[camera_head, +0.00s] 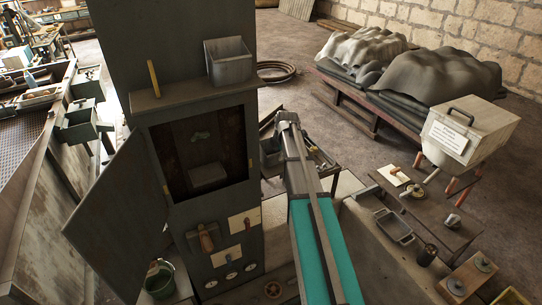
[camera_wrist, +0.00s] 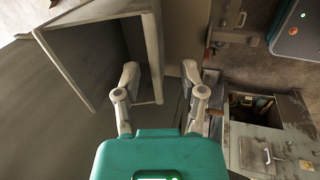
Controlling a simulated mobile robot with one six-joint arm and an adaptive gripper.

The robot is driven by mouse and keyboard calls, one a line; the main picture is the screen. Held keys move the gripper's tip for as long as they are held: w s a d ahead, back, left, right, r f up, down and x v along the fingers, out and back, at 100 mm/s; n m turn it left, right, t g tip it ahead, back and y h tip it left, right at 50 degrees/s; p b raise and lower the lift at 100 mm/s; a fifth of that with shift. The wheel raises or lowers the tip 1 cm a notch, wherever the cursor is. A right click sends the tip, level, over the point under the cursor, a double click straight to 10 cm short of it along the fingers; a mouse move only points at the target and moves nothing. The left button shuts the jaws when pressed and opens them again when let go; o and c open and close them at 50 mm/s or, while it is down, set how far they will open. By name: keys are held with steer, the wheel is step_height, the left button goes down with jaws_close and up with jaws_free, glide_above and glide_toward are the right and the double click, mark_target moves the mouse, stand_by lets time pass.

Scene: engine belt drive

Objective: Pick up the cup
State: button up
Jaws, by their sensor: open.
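A small pale metal cup-like thing (camera_head: 452,221) sits at the right end of the low wooden side table in the head view; it is too small to tell surely that it is the cup. A dark cylinder (camera_head: 427,255) stands near that table's front edge. No cup is clear in the wrist view. My gripper (camera_wrist: 158,75) is open and empty in the wrist view, its two fingers spread apart. In the head view my arm reaches away from the camera, left of the side table and well apart from it.
A grey cabinet (camera_head: 178,60) with an open door (camera_head: 118,215) and a metal bin (camera_head: 229,68) stands left of my arm. In the wrist view, a grey box-like opening (camera_wrist: 150,60) is close by the left finger.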

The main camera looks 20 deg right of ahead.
mark_target(275, 163)
steer(key=shift+b+x, duration=2.35)
steer(key=shift+x, duration=0.25)
steer(key=shift+w+r, duration=0.1)
jaws_close()
